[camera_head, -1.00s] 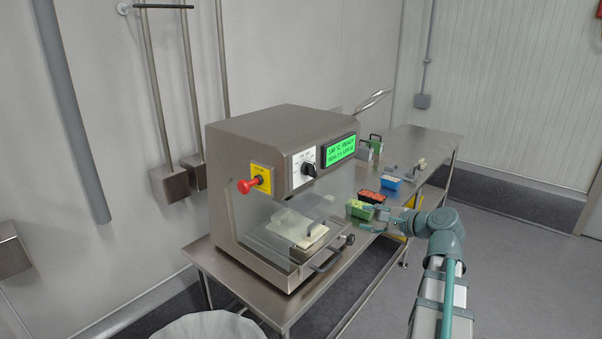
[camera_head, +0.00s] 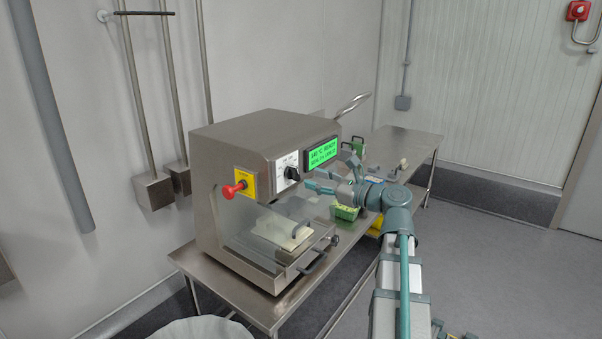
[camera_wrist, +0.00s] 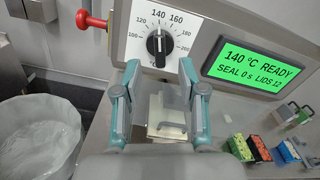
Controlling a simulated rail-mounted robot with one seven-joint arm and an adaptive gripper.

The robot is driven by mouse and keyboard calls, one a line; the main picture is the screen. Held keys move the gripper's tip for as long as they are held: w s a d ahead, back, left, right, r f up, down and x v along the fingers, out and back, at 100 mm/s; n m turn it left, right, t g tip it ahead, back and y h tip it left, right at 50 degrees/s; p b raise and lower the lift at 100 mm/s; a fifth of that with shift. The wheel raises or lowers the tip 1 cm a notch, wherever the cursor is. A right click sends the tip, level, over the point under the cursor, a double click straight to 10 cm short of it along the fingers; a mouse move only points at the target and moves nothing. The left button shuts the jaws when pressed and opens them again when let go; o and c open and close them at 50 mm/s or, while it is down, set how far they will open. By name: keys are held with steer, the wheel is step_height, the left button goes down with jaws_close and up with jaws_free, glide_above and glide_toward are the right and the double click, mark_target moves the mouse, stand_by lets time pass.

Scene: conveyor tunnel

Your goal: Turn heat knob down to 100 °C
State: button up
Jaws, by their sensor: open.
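The heat knob (camera_wrist: 158,45) is a black dial with a white pointer on a white scale plate. In the wrist view its pointer is up near the 140 and 160 marks, and the 100 mark is at the left. The knob also shows in the head view (camera_head: 292,174) on the machine's front. The green display (camera_wrist: 254,67) reads 140 °C READY, SEAL 0 s, LIDS 12. My gripper (camera_wrist: 158,76) is open and empty. Its two fingers point at the panel, one on each side below the knob, with no contact that I can make out.
A red push button (camera_head: 231,190) on a yellow plate sits left of the knob. The sealing machine (camera_head: 245,135) stands on a steel table (camera_head: 415,146). A green container (camera_head: 345,212) is beside my arm. A lined bin (camera_wrist: 38,135) is at lower left.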

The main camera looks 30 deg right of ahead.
mark_target(298, 173)
steer(key=shift+p+x, duration=0.5)
steer(key=shift+x, duration=2.3)
jaws_close()
